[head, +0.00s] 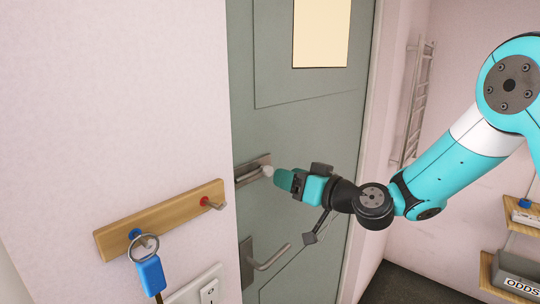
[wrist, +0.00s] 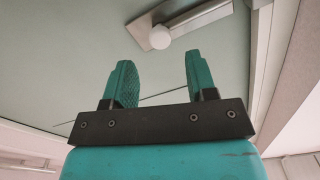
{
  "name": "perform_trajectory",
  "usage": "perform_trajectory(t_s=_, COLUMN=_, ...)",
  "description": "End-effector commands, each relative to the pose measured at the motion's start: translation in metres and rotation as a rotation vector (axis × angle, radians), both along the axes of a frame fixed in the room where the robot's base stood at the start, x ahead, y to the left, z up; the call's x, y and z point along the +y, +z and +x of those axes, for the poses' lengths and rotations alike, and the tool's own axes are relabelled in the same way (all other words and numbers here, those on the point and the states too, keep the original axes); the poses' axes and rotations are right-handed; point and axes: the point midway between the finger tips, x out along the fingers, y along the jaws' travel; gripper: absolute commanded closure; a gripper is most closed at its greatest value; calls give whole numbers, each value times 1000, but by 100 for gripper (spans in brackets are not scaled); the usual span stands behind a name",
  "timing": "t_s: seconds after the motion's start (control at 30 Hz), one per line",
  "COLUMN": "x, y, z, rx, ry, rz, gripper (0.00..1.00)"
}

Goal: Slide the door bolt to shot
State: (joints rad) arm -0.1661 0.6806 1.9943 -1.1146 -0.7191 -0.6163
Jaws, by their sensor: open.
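The door bolt (head: 251,171) is a metal plate with a slot on the grey-green door (head: 315,130), near the door's left edge. It also shows in the wrist view (wrist: 185,21). Its round white knob (head: 267,171) sits at the right end of the plate in the head view. In the wrist view the knob (wrist: 159,37) lies just beyond the fingertips, between their lines. My gripper (head: 280,177) points at the knob; in the wrist view its two teal fingers (wrist: 158,66) are apart with nothing between them. The fingertips partly hide each other in the head view.
A lever handle (head: 268,258) sits on the door below the bolt. Left of the door, a wooden peg rail (head: 160,220) holds a blue-tagged key (head: 150,274). A light switch (head: 208,290) is below. Shelves (head: 515,270) and a towel rail (head: 415,100) are at right.

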Motion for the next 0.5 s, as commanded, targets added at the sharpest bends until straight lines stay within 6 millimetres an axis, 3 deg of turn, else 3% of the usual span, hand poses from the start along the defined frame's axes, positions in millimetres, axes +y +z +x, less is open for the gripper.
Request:
perform_trajectory(t_s=0.2, x=34, y=5, z=25, rx=-1, ry=3, rz=-1, gripper=48)
perform_trajectory(t_s=0.5, x=50, y=0, z=38, rx=0, ry=1, rz=0, gripper=48)
